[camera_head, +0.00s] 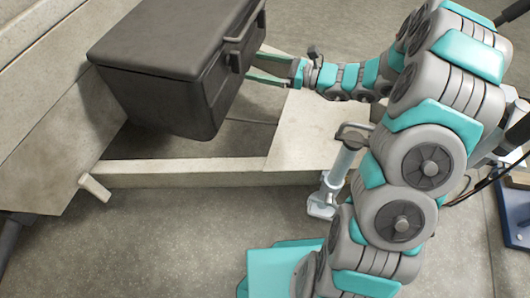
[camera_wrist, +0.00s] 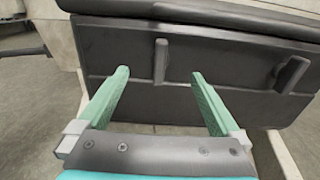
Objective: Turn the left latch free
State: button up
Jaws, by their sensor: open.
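A dark grey box (camera_head: 160,80) with a lid sits on the trailer frame. In the wrist view its front face (camera_wrist: 115,45) carries two latches. The left latch (camera_wrist: 160,62) stands upright, and the right latch (camera_wrist: 292,74) is tilted. A latch (camera_head: 236,62) also shows at the box front in the head view. My gripper (camera_head: 256,63) is open, with its green fingers pointing at the box front. In the wrist view, my gripper (camera_wrist: 160,74) has the left latch between its fingertips in the picture. I cannot tell whether either finger touches it.
A pale frame beam (camera_head: 190,172) runs below the box, beside a flat pale plate (camera_head: 315,125). A jack-like metal post (camera_head: 338,180) stands near my arm. A blue item (camera_head: 516,205) lies at the right edge. The concrete floor (camera_head: 150,240) in front is clear.

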jog(key=s+a+r+n+g+h+p, duration=0.15)
jog(key=s+n+g, duration=0.3)
jog(key=s, duration=0.45)
jog(key=s+a+r+n+g+h, duration=0.25)
jog(key=s+n+g, duration=0.2)
jog(key=s, duration=0.45)
jog(key=s+d+n+h, duration=0.1)
jog(key=s+n+h, duration=0.1)
jog(key=s, duration=0.4)
jog(key=s+d+n+g+h+p, duration=0.1)
jog(key=s+d+n+h, duration=0.1)
jog(key=s+n, duration=0.3)
jog(key=shift+s+h, duration=0.7)
jog(key=shift+s, duration=0.4)
jog(key=shift+d, duration=0.1)
jog(key=s+d+n+t+h, duration=0.2)
jog(key=s+d+n+h, duration=0.4)
jog(key=d, duration=0.7)
jog(key=shift+s+r+h, duration=0.25)
jog(key=shift+s+h, duration=0.55)
jog(key=shift+s, duration=0.2)
